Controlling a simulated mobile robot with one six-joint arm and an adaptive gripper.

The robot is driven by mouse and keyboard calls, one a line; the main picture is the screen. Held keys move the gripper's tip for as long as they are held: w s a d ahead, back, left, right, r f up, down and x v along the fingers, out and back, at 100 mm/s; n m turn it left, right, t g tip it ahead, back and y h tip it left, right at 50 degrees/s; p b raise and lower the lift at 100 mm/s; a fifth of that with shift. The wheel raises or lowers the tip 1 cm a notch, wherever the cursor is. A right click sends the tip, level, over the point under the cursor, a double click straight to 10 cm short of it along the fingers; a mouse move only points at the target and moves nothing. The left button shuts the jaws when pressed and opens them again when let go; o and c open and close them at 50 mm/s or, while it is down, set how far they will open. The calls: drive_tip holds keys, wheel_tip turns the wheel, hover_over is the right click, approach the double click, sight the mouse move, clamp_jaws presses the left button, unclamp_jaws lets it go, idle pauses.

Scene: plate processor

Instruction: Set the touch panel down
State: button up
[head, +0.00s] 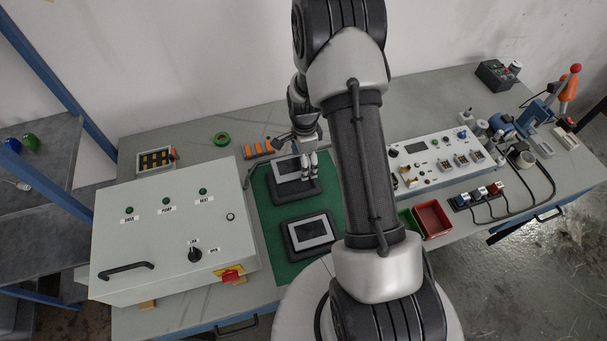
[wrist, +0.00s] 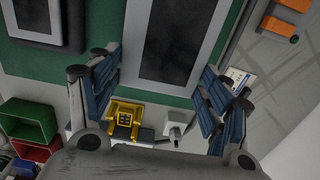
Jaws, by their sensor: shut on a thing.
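A touch panel with a grey bezel and dark screen (head: 287,168) is at the upper part of the green mat (head: 268,222) in the head view, by a black surround. My gripper (head: 308,158) is over its right side, pointing down. In the wrist view the panel (wrist: 172,42) lies between the two blue-padded fingers of my gripper (wrist: 160,68), which is shut on it. A yellow connector (wrist: 125,118) and a white one show at its near edge. I cannot tell whether the panel touches the surface beneath. A second, similar panel (head: 311,232) lies nearer on the mat.
A grey control box (head: 170,240) stands left of the mat. A white instrument panel (head: 435,160) and red and green bins (head: 432,219) are to the right. Orange blocks (head: 258,150) and green tape (head: 222,139) lie behind. My arm hides the mat's right side.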

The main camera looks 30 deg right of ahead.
drive_tip(key=shift+w+f+b, duration=0.1)
drive_tip(key=shift+f+b, duration=0.35)
drive_tip(key=shift+f, duration=3)
drive_tip(key=shift+f, duration=0.1)
drive_tip(key=o, duration=1.3)
